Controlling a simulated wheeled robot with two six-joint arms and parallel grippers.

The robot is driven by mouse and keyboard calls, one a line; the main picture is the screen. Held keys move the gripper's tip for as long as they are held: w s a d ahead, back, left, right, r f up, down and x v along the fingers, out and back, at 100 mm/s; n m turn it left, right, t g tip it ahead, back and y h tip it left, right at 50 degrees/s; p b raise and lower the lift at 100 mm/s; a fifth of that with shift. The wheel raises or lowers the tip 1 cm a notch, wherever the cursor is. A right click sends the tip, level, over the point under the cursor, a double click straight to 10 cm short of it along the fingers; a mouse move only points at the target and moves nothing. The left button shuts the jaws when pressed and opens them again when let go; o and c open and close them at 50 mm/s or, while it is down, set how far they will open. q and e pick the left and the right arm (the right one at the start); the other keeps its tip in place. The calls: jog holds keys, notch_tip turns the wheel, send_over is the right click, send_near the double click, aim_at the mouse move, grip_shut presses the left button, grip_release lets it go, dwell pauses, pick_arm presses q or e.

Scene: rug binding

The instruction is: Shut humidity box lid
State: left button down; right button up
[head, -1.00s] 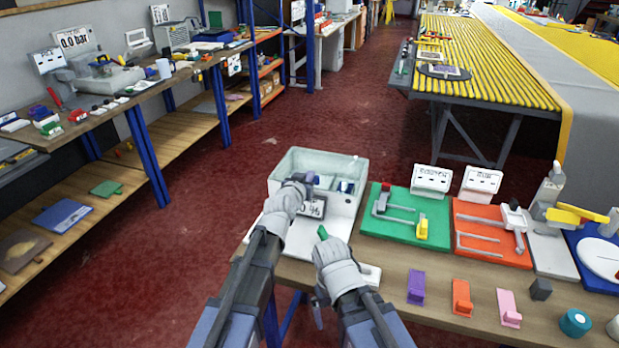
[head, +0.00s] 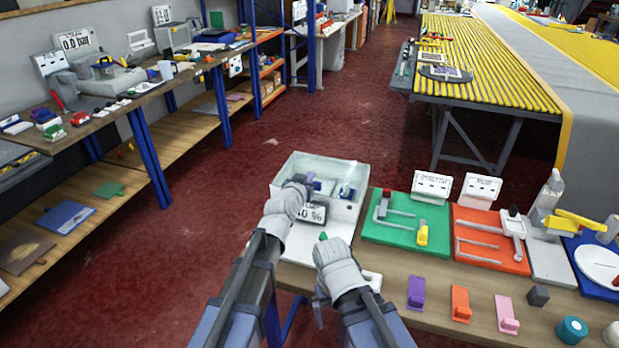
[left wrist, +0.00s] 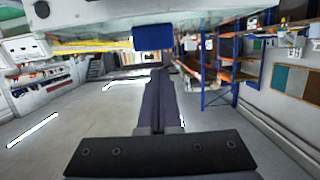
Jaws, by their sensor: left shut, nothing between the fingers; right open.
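The humidity box (head: 346,212) is a pale grey box with a number display on its front, at the table's left end. A clear, hazy pane, apparently its lid (head: 325,168), shows over the top; blue and white items show through it. I cannot tell whether it is fully down. My left gripper (head: 301,182) is shut and empty at the box's front edge, beside the display. In the left wrist view its fingers (left wrist: 158,98) are together near a blue block (left wrist: 153,37) at a pale box edge. My right gripper (head: 323,245) is open, low in front of the box, near a small green piece.
A green board (head: 405,232) and an orange board (head: 488,253) with fixtures lie right of the box. Purple (head: 416,291), orange (head: 460,302) and pink (head: 507,312) clips line the table's front. Red floor lies left of the table.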

pick_arm(q)
jog(key=s+a+f+b, duration=0.1)
jog(key=s+a+b, duration=0.1)
jog(key=s, duration=0.6)
jog(key=shift+s+a+f+b, duration=0.2)
jog(key=shift+s+f+b, duration=0.15)
jog(key=shift+b, duration=0.2)
pick_arm(e)
notch_tip(320, 180, down, 2)
jog(key=shift+f, duration=0.1)
pick_arm(q)
jog(key=shift+f, duration=0.1)
